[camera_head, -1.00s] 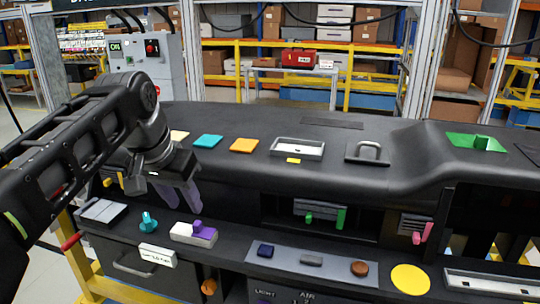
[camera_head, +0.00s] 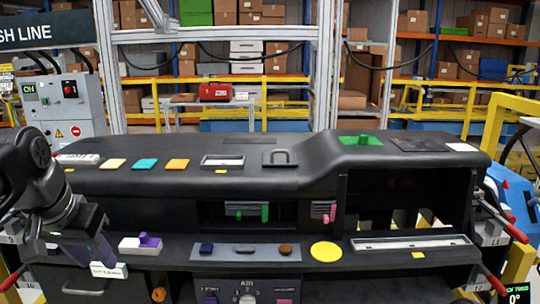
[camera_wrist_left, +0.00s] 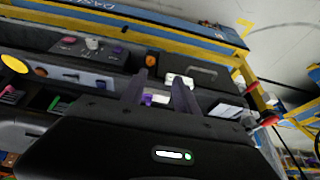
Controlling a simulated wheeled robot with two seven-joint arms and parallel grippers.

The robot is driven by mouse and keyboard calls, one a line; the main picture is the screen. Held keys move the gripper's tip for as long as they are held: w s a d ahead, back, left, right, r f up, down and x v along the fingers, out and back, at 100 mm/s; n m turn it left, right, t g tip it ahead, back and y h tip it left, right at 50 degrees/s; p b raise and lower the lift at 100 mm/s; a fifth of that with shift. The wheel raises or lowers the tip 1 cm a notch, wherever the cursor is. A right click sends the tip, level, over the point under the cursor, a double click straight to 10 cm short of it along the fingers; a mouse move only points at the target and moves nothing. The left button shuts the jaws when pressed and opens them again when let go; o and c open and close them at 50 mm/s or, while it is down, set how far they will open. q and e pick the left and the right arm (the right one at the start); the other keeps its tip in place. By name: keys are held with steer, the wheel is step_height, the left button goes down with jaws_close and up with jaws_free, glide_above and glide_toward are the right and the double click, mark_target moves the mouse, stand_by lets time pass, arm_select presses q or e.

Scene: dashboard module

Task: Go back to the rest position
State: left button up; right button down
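My left gripper (camera_head: 90,252) hangs in front of the left end of the black dashboard module (camera_head: 300,178) in the head view. In the left wrist view its two fingers (camera_wrist_left: 160,92) stand apart with nothing held between them. The purple knob on its white base (camera_head: 140,243) sits on the module's lower ledge, just right of the gripper. That knob (camera_wrist_left: 148,99) also shows beyond and between the fingers in the wrist view. My arm hides part of the ledge's left end. My right gripper is not in view.
Yellow, teal and orange tiles (camera_head: 145,164) and a white tray (camera_head: 222,161) lie on the module's top. The ledge holds small parts on a grey strip (camera_head: 222,251) and a yellow disc (camera_head: 325,251). A control box (camera_head: 68,102) stands behind at left.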

arm_select(q)
steer(key=w+d+f+h, duration=0.15)
steer(key=w+f, duration=0.25)
steer(key=f, duration=0.5)
steer(key=w+d+f+h, duration=0.1)
steer(key=w+d+f, duration=0.25)
steer(key=f, duration=0.45)
steer(key=d+f+g+h, duration=0.1)
steer(key=d+f, duration=0.3)
steer(key=f, duration=0.4)
steer(key=d+f+h, duration=0.1)
steer(key=d+f, duration=0.3)
steer(key=f, duration=0.5)
steer(key=s+d+f+n+g+p, duration=0.1)
steer(key=s+d+f, duration=0.4)
steer(key=s+f, duration=0.15)
steer(key=s+d+f+g, duration=0.1)
steer(key=s+d+f, duration=0.35)
steer(key=f, duration=0.35)
steer(key=s+d+f, duration=0.1)
steer(key=s+f, duration=0.2)
steer(key=s, duration=0.3)
steer(key=s+d+f, duration=0.1)
steer(key=s+f, duration=0.3)
steer(key=s, duration=0.3)
steer(key=shift+s+n+g, duration=0.25)
steer(key=shift+n+g, duration=0.05)
steer(key=shift+g, duration=0.1)
